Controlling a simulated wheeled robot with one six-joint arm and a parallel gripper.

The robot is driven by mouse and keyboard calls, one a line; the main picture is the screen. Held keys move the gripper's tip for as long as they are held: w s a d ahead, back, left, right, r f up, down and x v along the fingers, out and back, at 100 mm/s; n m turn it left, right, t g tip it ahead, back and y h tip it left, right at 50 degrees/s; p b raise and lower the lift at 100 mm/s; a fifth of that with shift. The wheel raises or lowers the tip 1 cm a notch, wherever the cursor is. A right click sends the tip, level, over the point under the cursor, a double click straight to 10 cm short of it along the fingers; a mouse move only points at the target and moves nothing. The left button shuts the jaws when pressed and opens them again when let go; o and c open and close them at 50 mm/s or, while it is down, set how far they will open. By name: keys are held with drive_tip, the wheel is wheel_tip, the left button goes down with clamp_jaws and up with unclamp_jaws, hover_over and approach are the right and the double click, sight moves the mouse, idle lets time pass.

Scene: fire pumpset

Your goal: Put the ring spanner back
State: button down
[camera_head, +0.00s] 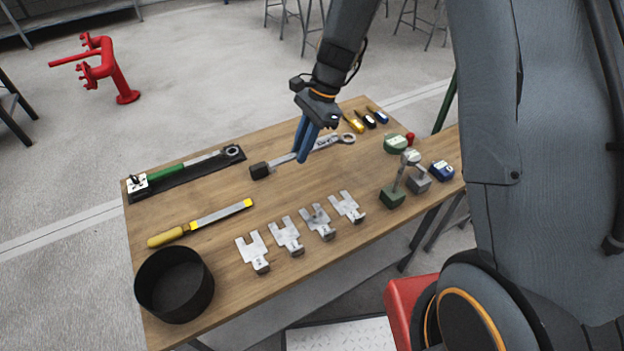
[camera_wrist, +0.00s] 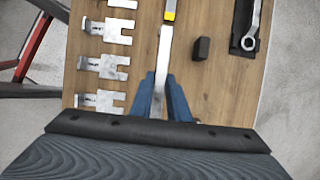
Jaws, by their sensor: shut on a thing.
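My gripper (camera_head: 305,150) is shut on the silver ring spanner (camera_head: 328,143) above the far middle of the table. The spanner's ring end points right in the head view, and its shank runs left toward a small black block (camera_head: 260,171). In the wrist view the shank (camera_wrist: 163,50) passes between the blue fingers (camera_wrist: 163,97) of my gripper, and the black block (camera_wrist: 202,48) stands to its right, apart from it. The ring end is hidden in the wrist view. A black mat (camera_head: 200,173) at the table's back left bears a green-handled ring-ended tool (camera_head: 165,173).
A yellow-handled file (camera_head: 215,218), several slotted metal plates (camera_head: 287,236) and a black round bin (camera_head: 174,285) occupy the front and left. Wood between mat and file is clear.

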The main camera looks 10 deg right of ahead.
drive_tip(key=shift+w+f+p, duration=0.2)
drive_tip(key=shift+f+p, duration=0.25)
drive_tip(key=shift+f, duration=4.7)
drive_tip(key=shift+f, duration=0.15)
drive_tip(key=c, duration=1.7)
unclamp_jaws()
